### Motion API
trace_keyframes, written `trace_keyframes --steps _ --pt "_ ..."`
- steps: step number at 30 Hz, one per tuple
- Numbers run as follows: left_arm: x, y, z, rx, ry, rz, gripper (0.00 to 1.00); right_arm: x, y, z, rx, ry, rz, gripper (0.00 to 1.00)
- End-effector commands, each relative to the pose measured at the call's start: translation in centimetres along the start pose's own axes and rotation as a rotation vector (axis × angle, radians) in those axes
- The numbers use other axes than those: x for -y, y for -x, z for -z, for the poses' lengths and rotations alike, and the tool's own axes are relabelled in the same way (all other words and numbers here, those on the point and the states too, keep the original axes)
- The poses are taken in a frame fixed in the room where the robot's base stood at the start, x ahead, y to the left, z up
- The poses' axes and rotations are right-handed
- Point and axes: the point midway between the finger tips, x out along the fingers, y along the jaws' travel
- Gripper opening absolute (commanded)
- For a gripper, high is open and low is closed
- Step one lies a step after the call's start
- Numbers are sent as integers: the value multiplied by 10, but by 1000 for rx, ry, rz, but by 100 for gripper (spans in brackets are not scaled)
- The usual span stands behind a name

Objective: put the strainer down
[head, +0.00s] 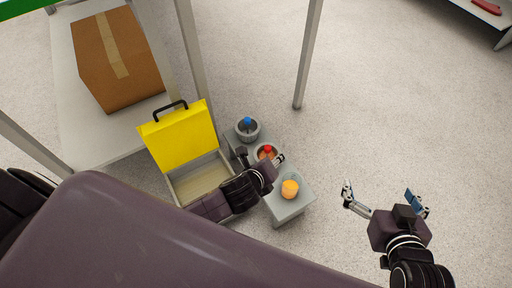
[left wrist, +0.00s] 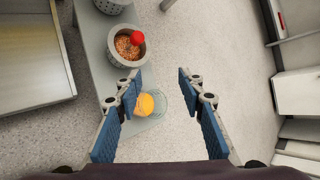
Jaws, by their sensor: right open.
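A grey perforated strainer (head: 266,152) with a red knob and orange bits inside stands on a small grey bench (head: 288,211). It also shows in the left wrist view (left wrist: 122,54). A second grey strainer (head: 247,131) with a blue knob stands behind it. A clear glass with orange contents (head: 290,188) is at the bench's near end, also in the left wrist view (left wrist: 149,104). My left gripper (left wrist: 160,77) is open and empty above the bench, beside the red-knobbed strainer in the head view. My right gripper (head: 383,195) is open and empty over the floor, right of the bench.
An open yellow case (head: 180,138) stands left of the bench, its lid raised. A cardboard box (head: 117,58) sits on a white shelf (head: 62,62) with grey posts at the left. The floor (head: 400,110) to the right is clear. A red item (head: 486,6) lies on a far surface.

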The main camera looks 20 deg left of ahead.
Motion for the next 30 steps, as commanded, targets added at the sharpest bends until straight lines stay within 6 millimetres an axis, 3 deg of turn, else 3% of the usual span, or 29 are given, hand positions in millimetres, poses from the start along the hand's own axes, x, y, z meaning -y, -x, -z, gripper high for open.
trace_keyframes --steps 5,12,15,21,30 --pt "23 40 -2 -68 666 57 36 0 0 0 0 0 0 100" --pt "36 94 -32 -143 1515 109 36 0 0 0 0 0 0 100" --pt "36 113 -47 -166 1788 129 36 0 0 0 0 0 0 100" --pt "35 134 -64 -197 2092 152 36 0 0 0 -1 0 0 100" --pt "35 137 -67 -202 2137 156 36 0 0 0 -2 0 0 100"
